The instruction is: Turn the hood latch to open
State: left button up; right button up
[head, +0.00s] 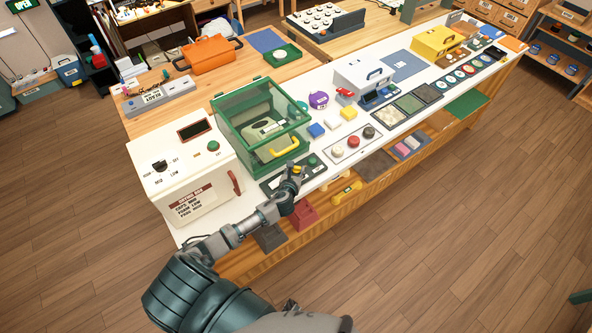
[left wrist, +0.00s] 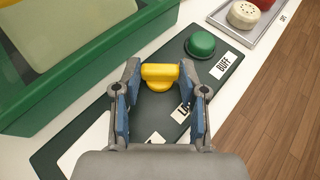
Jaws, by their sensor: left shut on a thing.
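The hood (head: 262,122) is a green box with clear panes and a yellow handle (head: 284,148) at its front; its cover looks down. In front of it lies a dark panel (left wrist: 70,150) with the yellow hood latch knob (left wrist: 160,75) and a green button (left wrist: 200,45) marked BUFF. The latch has a bar-shaped top on a round base; its label is partly hidden. My left gripper (head: 297,172) reaches over the panel. In the left wrist view its two blue-padded fingers are shut on the latch, one on each side. My right gripper is not in view.
A white box (head: 185,170) with a knob and a red handle stands left of the hood. A tray (head: 352,143) with several round knobs lies right of the panel. A shelf under the white counter holds a red block (head: 303,214) and a yellow handset (head: 347,192).

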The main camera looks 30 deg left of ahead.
pick_arm(q)
jog(key=n+y, duration=0.1)
jog(key=n+g+y+p, duration=0.1)
jog(key=shift+w+d+r+n+y+p, duration=0.1)
jog(key=shift+d+n+y+p, duration=0.05)
jog(key=shift+n+y+p, duration=0.2)
jog(key=shift+w+d+n+g+y, duration=0.1)
jog(key=shift+d+n+g+y, duration=0.1)
jog(key=shift+n+g+y, duration=0.75)
jog(key=shift+w+d+n+g+y, duration=0.15)
jog(key=shift+w+n+g+y, duration=0.05)
jog(key=shift+n+g+y, duration=0.85)
jog(key=shift+w+n+g+y, duration=0.1)
jog(key=shift+n+g+y, duration=0.35)
jog(key=shift+n+g, duration=0.75)
jog(key=shift+n+b, duration=0.25)
jog(key=shift+b, duration=0.05)
jog(key=shift+d, duration=0.1)
jog(key=o, duration=1.1)
jog(key=shift+o, duration=0.2)
